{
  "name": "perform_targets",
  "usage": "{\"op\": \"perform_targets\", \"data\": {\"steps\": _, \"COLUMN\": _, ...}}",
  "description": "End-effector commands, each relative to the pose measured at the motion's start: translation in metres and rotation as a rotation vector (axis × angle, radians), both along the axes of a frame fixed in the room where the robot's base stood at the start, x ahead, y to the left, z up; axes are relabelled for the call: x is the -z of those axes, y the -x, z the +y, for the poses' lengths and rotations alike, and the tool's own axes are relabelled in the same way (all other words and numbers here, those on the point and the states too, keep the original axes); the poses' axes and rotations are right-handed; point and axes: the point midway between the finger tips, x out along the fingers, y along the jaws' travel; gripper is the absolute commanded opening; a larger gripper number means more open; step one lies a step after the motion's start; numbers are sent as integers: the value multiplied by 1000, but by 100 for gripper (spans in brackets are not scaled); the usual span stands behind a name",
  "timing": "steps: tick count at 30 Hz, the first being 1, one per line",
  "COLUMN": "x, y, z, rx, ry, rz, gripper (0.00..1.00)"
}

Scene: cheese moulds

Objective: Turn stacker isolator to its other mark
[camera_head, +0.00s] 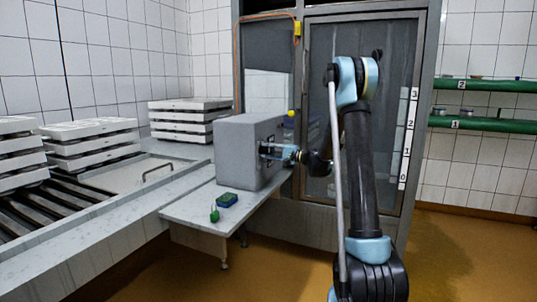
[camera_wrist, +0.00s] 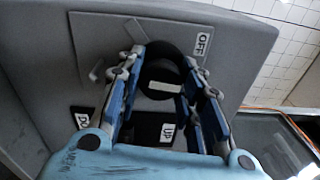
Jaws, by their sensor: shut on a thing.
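The isolator is a black round knob (camera_wrist: 163,72) with a white bar on it, on the face of a grey box (camera_head: 237,152). The face also shows in the wrist view (camera_wrist: 110,50). An OFF label (camera_wrist: 203,43) is at the knob's upper right, and an UP label (camera_wrist: 167,132) is below it. Another label (camera_wrist: 83,122) at lower left is partly hidden by my gripper and cannot be fully read. My gripper (camera_head: 272,152) reaches the box's right face, its blue fingers on either side of the knob, shut on it. Which mark the knob points to is unclear.
The box stands on a grey side table (camera_head: 190,212), with a blue-green block (camera_head: 227,200) and a small green item (camera_head: 214,214) in front. White mould stacks (camera_head: 92,140) are at left. A dark glazed door (camera_head: 318,130) is behind my arm. Green shelves (camera_head: 480,84) hang at right.

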Motion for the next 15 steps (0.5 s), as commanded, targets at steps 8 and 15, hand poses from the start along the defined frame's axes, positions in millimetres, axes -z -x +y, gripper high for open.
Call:
{"op": "perform_targets", "data": {"steps": 8, "x": -1, "y": -2, "z": 4, "rx": -2, "ry": 87, "rz": -245, "gripper": 10}}
{"op": "perform_targets", "data": {"steps": 15, "x": 0, "y": -1, "z": 3, "rx": -3, "ry": 164, "rz": -457, "gripper": 10}}
